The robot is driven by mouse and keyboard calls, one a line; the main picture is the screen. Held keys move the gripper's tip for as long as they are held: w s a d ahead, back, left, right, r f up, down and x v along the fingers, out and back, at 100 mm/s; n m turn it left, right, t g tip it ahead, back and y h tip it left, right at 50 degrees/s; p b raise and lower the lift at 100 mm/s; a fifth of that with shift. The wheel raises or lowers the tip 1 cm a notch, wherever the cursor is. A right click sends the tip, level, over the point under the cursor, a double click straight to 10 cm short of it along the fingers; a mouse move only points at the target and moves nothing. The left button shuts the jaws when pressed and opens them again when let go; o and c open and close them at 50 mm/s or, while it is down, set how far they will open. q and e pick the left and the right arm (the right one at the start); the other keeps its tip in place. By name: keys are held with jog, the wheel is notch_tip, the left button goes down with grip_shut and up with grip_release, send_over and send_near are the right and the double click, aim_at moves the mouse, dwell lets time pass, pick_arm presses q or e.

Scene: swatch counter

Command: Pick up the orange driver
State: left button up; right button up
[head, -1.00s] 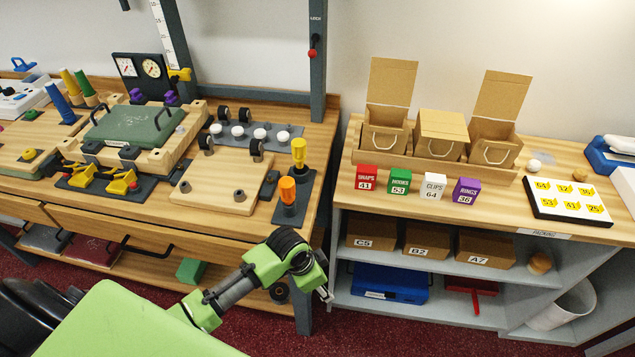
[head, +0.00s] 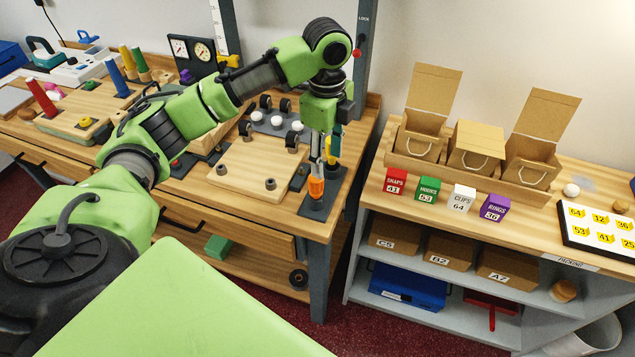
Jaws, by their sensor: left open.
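The orange driver (head: 316,189) stands upright, handle up, in a dark grey holder plate (head: 335,183) at the right front corner of the wooden workbench. My left gripper (head: 322,170) points down just above the orange handle, its open fingers close to the handle's top. I cannot tell whether the fingertips touch it or reach around it. A yellow driver stands behind in the same holder, largely hidden by my left gripper. My right gripper is not in view.
A wooden board (head: 240,170) with dark pegs lies left of the holder. A grey upright post (head: 362,70) rises behind. To the right, a separate counter holds open cardboard boxes (head: 420,130) and coloured blocks, including a red one (head: 396,181). My left arm covers much of the bench.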

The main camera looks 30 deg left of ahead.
aim_at(317, 184)
pick_arm(q)
jog(key=f, duration=0.1)
jog(key=a+f+p, duration=0.1)
jog(key=f, duration=0.3)
jog(key=shift+s+a+f+p, duration=0.2)
jog(key=shift+s+a+p, duration=0.05)
jog(key=shift+a+p, duration=0.1)
jog(key=shift+a+f+p, duration=0.2)
jog(key=shift+f+p, duration=0.25)
jog(key=shift+f, duration=0.15)
jog(key=f, duration=0.1)
jog(key=f+p, duration=0.1)
jog(key=f, duration=0.1)
jog(key=shift+w+a+f, duration=0.2)
jog(key=shift+a+f, duration=0.1)
jog(key=shift+f+m, duration=0.3)
jog(key=c, duration=1.2)
